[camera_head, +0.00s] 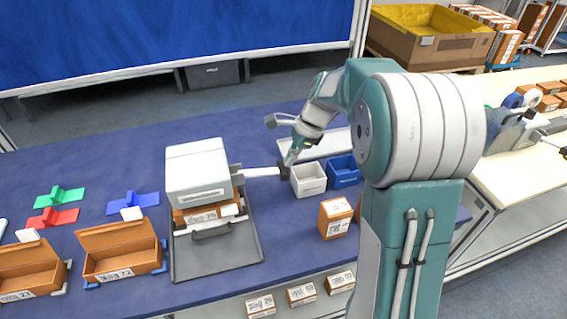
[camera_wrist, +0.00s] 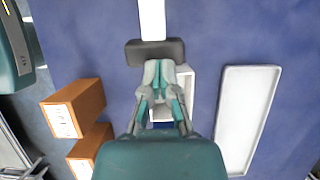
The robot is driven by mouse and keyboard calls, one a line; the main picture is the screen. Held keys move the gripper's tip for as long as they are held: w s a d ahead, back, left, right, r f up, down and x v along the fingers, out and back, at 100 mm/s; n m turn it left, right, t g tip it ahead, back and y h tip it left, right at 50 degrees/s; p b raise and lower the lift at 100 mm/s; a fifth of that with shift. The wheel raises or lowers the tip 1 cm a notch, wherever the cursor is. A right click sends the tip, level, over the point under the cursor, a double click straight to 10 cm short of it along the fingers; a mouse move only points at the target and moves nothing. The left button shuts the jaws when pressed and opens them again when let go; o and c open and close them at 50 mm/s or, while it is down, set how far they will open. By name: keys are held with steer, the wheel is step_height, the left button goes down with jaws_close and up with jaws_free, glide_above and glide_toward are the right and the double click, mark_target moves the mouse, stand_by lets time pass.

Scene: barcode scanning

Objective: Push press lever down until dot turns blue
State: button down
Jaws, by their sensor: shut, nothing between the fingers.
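The press (camera_head: 197,172) has a white head above a grey base plate, with a labelled cardboard box (camera_head: 200,215) under the head. Its lever (camera_head: 258,172) is a light bar reaching right, roughly level, ending in a dark grip (camera_head: 283,171). The lever bar (camera_wrist: 152,20) and dark grip (camera_wrist: 150,54) also show in the wrist view. My gripper (camera_head: 290,160) is shut and empty, its fingertips at the dark grip. In the wrist view the fingertips (camera_wrist: 165,68) overlap the grip's near edge; I cannot tell whether they touch it. I cannot make out the dot.
A white bin (camera_head: 309,180) and a blue bin (camera_head: 344,171) stand just right of the lever's end. A small carton (camera_head: 335,217) stands in front of them. A white tray (camera_wrist: 248,120) lies to the right. Open cardboard boxes (camera_head: 121,252) sit left of the press.

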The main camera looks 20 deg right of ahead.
steer(key=v, duration=1)
steer(key=shift+d+f, duration=0.2)
steer(key=shift+d, duration=0.1)
